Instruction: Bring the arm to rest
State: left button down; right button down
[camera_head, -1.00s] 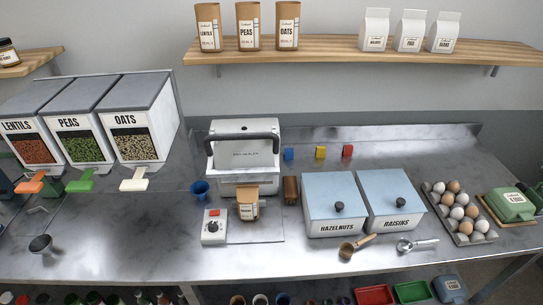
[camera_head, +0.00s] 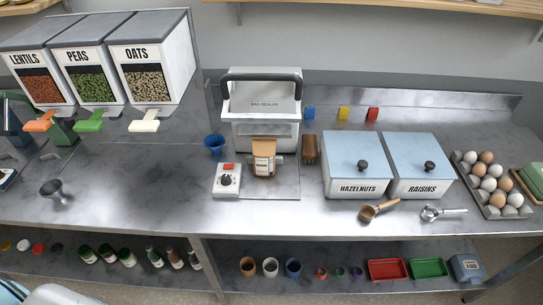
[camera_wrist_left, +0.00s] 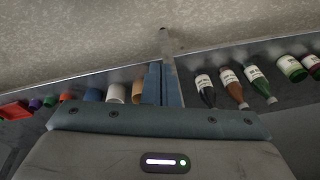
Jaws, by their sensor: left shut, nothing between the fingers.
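My left gripper (camera_wrist_left: 162,84) shows in the left wrist view, its two blue-grey fingers closed together with nothing between them. It points toward the lower shelf (camera_wrist_left: 209,68), which appears tilted across that view, and no object touches the fingers. In the head view I cannot make out the left gripper's fingers. My right gripper is in neither view. A paper bag (camera_head: 263,158) stands upright in front of the bag sealer (camera_head: 265,107) on the steel counter (camera_head: 130,185).
Lentils, peas and oats dispensers (camera_head: 150,65) stand at left. Hazelnuts (camera_head: 357,182) and raisins (camera_head: 420,180) bins, scoops (camera_head: 378,209) and an egg tray (camera_head: 515,209) are at right. The lower shelf holds bottles, cups and red (camera_head: 388,270) and green (camera_head: 430,268) trays. The left counter has free room.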

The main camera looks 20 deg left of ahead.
pick_arm(q)
jog(key=s+f+b, duration=0.2)
jog(key=s+f, duration=0.6)
jog(key=f, duration=0.3)
jog(key=s+f+g+b, duration=0.1)
jog(key=s+f+b, duration=0.2)
jog(key=s+f, duration=0.6)
jog(key=shift+a+f, duration=0.45)
jog(key=shift+f, duration=0.5)
